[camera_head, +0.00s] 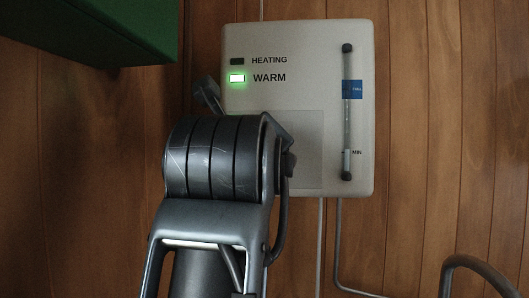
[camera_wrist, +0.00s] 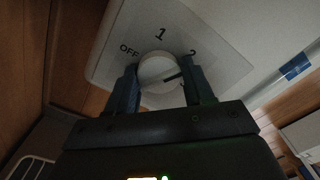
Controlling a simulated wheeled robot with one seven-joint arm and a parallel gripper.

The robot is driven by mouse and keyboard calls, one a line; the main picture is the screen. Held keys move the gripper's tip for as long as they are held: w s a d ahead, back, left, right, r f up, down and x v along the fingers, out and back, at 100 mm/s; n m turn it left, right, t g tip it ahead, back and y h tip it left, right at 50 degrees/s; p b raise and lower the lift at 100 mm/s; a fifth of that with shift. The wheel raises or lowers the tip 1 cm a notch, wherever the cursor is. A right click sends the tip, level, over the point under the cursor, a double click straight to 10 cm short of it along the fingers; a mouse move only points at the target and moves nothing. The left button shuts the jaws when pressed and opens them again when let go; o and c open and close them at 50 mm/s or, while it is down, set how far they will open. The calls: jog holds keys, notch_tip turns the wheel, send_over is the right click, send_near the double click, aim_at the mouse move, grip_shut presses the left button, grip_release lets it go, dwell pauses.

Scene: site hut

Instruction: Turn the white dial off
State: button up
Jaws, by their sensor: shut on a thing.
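The white dial (camera_wrist: 155,68) sits on the pale control panel (camera_wrist: 226,72) in the wrist view. OFF is printed to its upper left, 1 above it and 2 to its upper right. A dark line on the dial's lower right runs toward the right finger, on the side of the 2. My gripper (camera_wrist: 160,63) is shut on the dial, one finger on each side. In the head view my arm hides the dial and the fingers in front of the white wall unit (camera_head: 300,38). Its green WARM light (camera_head: 237,78) is lit; the HEATING light (camera_head: 237,61) is dark.
A level gauge (camera_head: 347,112) with a blue tag is on the unit's right side. A green box (camera_head: 100,35) juts in at upper left. Thin pipes (camera_head: 338,235) run down the wood wall, and a dark curved tube (camera_head: 470,263) stands at lower right.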

jog(key=n, duration=0.7)
jog(key=n+p, duration=0.1)
jog(key=n, duration=1.5)
jog(key=shift+d+f, duration=0.1)
jog(key=shift+f, duration=0.15)
jog(key=shift+f+n, duration=0.1)
jog(key=shift+n, duration=0.3)
jog(key=o, duration=0.8)
jog(key=shift+c, duration=0.2)
jog(key=shift+o, duration=1.1)
jog(key=s+b, duration=0.1)
jog(key=s, duration=0.6)
jog(key=shift+s+a, duration=0.2)
jog(key=shift+s, duration=0.15)
